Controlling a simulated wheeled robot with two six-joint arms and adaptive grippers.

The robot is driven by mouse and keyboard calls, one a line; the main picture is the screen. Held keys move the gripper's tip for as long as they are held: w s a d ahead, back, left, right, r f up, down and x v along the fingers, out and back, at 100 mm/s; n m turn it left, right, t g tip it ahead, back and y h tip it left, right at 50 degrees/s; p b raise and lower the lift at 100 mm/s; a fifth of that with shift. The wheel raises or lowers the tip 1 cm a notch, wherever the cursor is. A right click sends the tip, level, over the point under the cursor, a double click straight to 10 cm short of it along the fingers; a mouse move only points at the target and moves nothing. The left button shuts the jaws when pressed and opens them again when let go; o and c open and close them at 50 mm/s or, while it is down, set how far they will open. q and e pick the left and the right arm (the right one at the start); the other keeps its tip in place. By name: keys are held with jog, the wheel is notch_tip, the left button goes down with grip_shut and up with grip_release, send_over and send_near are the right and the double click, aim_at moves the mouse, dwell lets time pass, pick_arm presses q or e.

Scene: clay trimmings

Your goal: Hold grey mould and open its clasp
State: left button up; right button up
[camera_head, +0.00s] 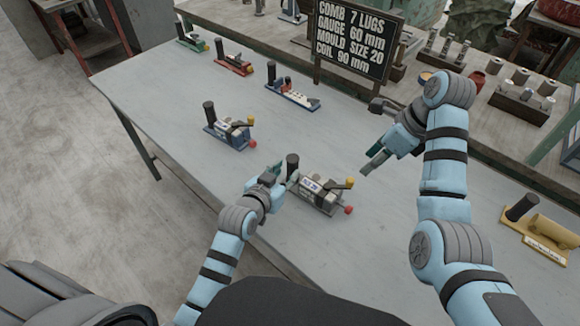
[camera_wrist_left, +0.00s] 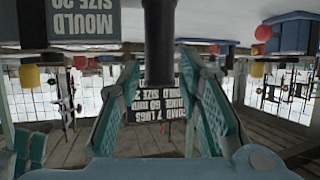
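The nearest grey mould (camera_head: 318,196) lies on the table's front part, with an upright black handle (camera_head: 292,163) at its left end. A yellow knob (camera_head: 350,183) and a red knob (camera_head: 348,210) are at its right end. In the left wrist view its label (camera_wrist_left: 85,20) reads "MOULD SIZE 20". My left gripper (camera_head: 275,174) is at the handle. In the left wrist view the black handle (camera_wrist_left: 158,45) stands between its spread green fingers (camera_wrist_left: 158,85), with gaps visible. My right gripper (camera_head: 370,163) is above the table, behind and right of the mould, holding nothing visible; its finger gap is unclear.
A sign (camera_head: 352,38) stands at the rear edge. A yellow mould (camera_head: 545,235) is at far right. Table left of the near mould is clear.

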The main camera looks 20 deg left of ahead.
aim_at(290, 168)
pick_arm(q)
jog(key=x, duration=0.5)
jog(key=shift+w+f, duration=0.1)
jog(key=shift+w, duration=0.15)
jog(key=shift+c, duration=0.5)
grip_shut()
